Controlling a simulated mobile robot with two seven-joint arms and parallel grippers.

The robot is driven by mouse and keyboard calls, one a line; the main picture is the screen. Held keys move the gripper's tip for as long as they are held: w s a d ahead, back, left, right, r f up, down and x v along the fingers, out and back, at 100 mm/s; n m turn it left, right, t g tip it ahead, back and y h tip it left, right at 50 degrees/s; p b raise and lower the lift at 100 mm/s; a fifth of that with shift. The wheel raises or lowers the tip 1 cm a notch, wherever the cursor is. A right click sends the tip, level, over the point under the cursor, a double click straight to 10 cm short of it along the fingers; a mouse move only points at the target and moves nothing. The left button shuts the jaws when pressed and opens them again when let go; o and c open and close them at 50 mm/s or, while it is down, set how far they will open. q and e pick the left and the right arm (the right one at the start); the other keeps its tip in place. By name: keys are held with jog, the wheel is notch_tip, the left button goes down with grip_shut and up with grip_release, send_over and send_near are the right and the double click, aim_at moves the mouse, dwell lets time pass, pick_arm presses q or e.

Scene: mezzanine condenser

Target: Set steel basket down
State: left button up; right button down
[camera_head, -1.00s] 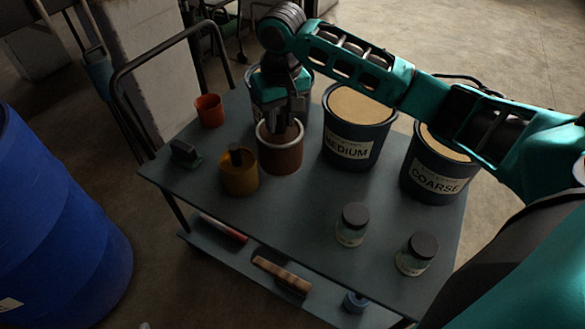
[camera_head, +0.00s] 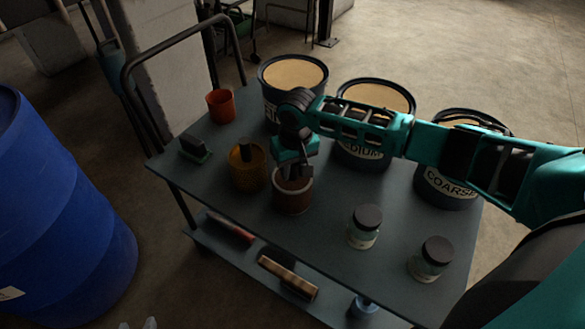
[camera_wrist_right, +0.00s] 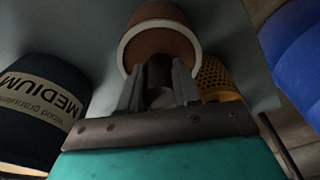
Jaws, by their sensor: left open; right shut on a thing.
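The basket in my right gripper (camera_head: 294,172) is a brown round container (camera_head: 292,196) with a pale rim. It looks brown rather than plain steel. The gripper is above it, shut on a dark grip at its middle, which shows between the fingers in the right wrist view (camera_wrist_right: 160,80). The basket is upright at the cart top, right of a yellow perforated basket (camera_head: 247,176). I cannot tell if its base touches the top. My left gripper (camera_head: 141,324) barely shows at the bottom edge, open, far from the basket.
The grey cart top (camera_head: 325,232) is bare in front of the held basket. Three labelled tubs, including MEDIUM (camera_head: 362,150) and COARSE (camera_head: 447,187), line the back. Two jars (camera_head: 364,226) stand at right. An orange cup (camera_head: 220,106) and a dark brush (camera_head: 195,149) are at left.

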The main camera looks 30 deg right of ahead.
jog(key=c, duration=0.8)
grip_release()
